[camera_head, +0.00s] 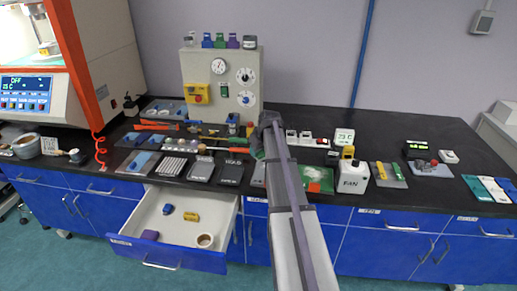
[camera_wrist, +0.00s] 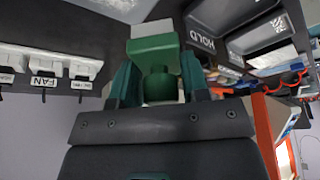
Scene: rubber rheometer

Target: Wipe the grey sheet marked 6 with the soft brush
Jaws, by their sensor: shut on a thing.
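My gripper (camera_wrist: 155,85) is shut on a green brush (camera_wrist: 154,47) with a pale strip at its far end, seen in the wrist view. In the head view my gripper (camera_head: 259,140) is over the middle of the black bench, largely hidden by my own arm. The brush is held clear of the bench top in the wrist view. I cannot make out a 6 on any sheet. A grey sheet (camera_head: 258,174) beside my arm shows only in part, and any mark on it is hidden or too small.
A dark tray marked HOLD (camera_wrist: 207,38) lies near my gripper in the wrist view. An open drawer (camera_head: 150,222) juts out at the front left.

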